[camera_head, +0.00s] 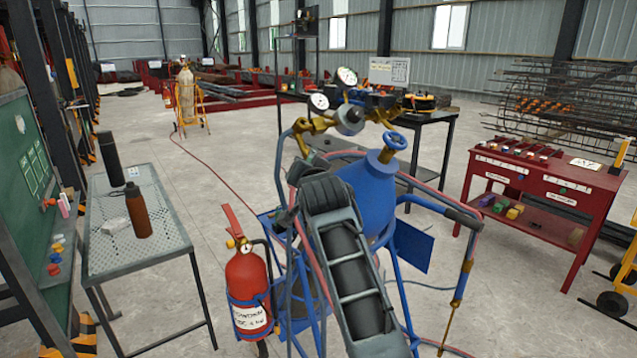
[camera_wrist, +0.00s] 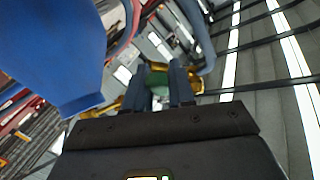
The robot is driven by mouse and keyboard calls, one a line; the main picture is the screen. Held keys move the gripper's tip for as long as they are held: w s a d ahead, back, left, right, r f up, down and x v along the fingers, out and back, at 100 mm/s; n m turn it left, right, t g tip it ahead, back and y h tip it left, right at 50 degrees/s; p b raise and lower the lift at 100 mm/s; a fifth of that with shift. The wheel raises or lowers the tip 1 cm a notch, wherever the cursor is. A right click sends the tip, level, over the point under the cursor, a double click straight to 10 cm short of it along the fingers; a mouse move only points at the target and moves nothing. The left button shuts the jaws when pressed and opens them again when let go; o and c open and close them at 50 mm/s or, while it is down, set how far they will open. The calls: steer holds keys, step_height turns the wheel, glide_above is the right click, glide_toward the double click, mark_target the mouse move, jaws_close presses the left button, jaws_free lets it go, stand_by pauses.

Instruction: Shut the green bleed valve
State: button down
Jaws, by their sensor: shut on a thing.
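In the wrist view the green bleed valve (camera_wrist: 158,79) sits between the two dark fingers of my gripper (camera_wrist: 160,72). The fingers are shut on it, one on each side. Brass fittings show just beside and behind the fingers. The valve's exact angle is hard to tell because the fingers cover much of it. In the head view my own arm hides the valve and my fingertips; the arm reaches up to the left of the blue cylinder (camera_head: 372,192). The brass regulator (camera_head: 305,128) with its gauges (camera_head: 347,76) stands above.
The blue cylinder (camera_wrist: 55,50) fills the left of the wrist view, close to my gripper. A red extinguisher (camera_head: 247,283) hangs on the blue cart frame. A mesh table (camera_head: 128,240) stands left and a red workbench (camera_head: 540,165) right.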

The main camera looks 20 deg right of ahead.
steer(key=shift+w+a+r+m+g+h+b, duration=0.3)
steer(key=shift+a+r+m+g+h+b, duration=0.25)
steer(key=shift+m+g+b, duration=0.85)
steer(key=shift+w+a+r+m+g+h+b, duration=0.3)
steer(key=shift+m+g+h+b, duration=0.3)
steer(key=shift+m, duration=1.45)
steer(key=shift+w+a+r+m+g+h+b, duration=0.3)
steer(key=shift+r+m+g+h+b, duration=0.5)
steer(key=shift+m, duration=0.95)
steer(key=shift+f, duration=0.25)
steer(key=c, duration=1)
jaws_free()
steer(key=shift+c, duration=0.2)
steer(key=b+v, duration=0.1)
steer(key=v, duration=0.6)
steer(key=shift+s+r, duration=0.2)
steer(key=shift+r, duration=0.15)
steer(key=shift+a, duration=0.15)
